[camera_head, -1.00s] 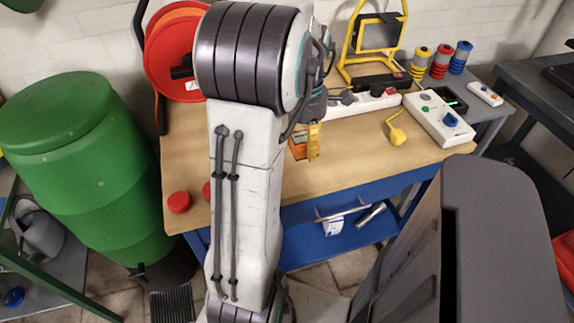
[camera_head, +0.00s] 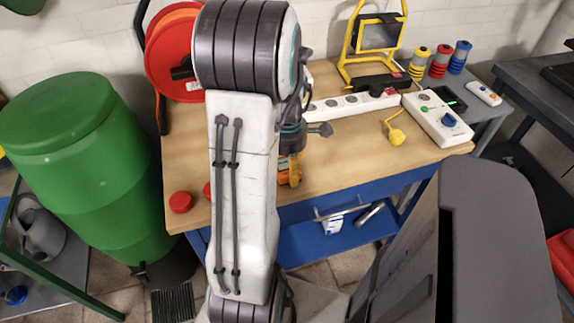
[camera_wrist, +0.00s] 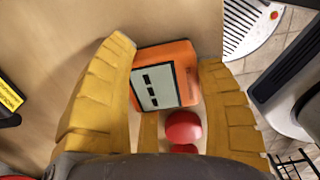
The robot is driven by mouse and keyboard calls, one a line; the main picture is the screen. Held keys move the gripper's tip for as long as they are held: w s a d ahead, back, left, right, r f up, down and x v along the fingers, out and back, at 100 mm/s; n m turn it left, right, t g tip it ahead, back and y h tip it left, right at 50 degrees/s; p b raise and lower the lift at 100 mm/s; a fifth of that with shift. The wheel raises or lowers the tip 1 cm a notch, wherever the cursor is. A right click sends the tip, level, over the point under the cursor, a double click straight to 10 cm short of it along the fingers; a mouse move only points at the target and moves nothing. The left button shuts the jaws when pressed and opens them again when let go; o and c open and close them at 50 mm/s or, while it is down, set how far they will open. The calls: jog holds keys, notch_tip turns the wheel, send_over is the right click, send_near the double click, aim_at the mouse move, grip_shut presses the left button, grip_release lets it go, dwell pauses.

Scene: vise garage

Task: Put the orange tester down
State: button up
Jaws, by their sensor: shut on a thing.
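The orange tester (camera_wrist: 184,53) with a pale grey screen sits between the two yellow fingers of my gripper (camera_wrist: 167,56) in the wrist view. My gripper is shut on it. In the head view the tester (camera_head: 284,178) is a small orange patch, partly hidden by my arm, over the front part of the wooden workbench (camera_head: 345,160). I cannot tell whether it touches the bench top.
A red round knob-like piece (camera_head: 180,202) lies near the bench's front left; another is partly hidden by my arm. A white power strip (camera_head: 345,103), yellow plug (camera_head: 396,136), white control box (camera_head: 438,118) and yellow work lamp (camera_head: 352,45) stand further back. The middle front is clear.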

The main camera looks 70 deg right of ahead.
jog(key=shift+f, duration=0.15)
jog(key=o, duration=1.3)
jog(key=shift+c, duration=0.2)
